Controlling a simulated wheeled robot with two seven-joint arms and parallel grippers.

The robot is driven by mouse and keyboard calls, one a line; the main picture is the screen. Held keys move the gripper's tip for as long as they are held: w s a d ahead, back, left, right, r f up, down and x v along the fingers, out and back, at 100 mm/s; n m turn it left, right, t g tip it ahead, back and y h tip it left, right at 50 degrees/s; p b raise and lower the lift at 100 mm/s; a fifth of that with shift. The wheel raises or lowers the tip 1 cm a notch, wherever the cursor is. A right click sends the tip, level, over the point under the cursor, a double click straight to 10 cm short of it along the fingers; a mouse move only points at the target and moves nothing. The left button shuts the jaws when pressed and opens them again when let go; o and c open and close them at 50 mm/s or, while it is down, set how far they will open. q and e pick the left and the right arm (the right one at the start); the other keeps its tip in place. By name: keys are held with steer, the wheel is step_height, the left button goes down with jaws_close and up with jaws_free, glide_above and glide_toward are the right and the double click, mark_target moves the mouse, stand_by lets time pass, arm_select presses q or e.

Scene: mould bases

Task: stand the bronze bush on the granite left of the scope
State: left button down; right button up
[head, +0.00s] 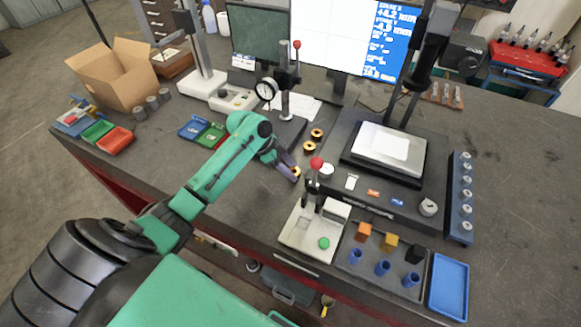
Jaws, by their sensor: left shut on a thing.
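My left gripper (288,170) reaches in from the left, pointing down to the right, and is shut on a bronze bush (297,172). The bush is small and partly covered by the fingers; I cannot tell whether it touches the surface. Two more bronze bushes, one farther back (316,133) and one nearer (309,147), stand on the dark granite top (240,205). The scope (385,150), with its dark base, light stage and tall column, stands to the right of the gripper. My right gripper is not in view.
A dial gauge stand (284,100) is behind the gripper. A small press with a red knob (316,200) stands close in front right. Blue and green trays (203,131) lie to the left. The top left of the press is clear.

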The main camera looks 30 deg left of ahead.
arm_select(q)
steer(key=shift+c, duration=1.8)
jaws_free()
steer(key=shift+w+f, duration=0.1)
steer(key=shift+r, duration=0.25)
steer(key=b+v, duration=0.2)
steer(key=v, duration=0.9)
steer(key=shift+a+r+b, duration=0.2)
steer(key=shift+r+b, duration=0.1)
steer(key=shift+b, duration=0.05)
steer(key=shift+s, duration=0.2)
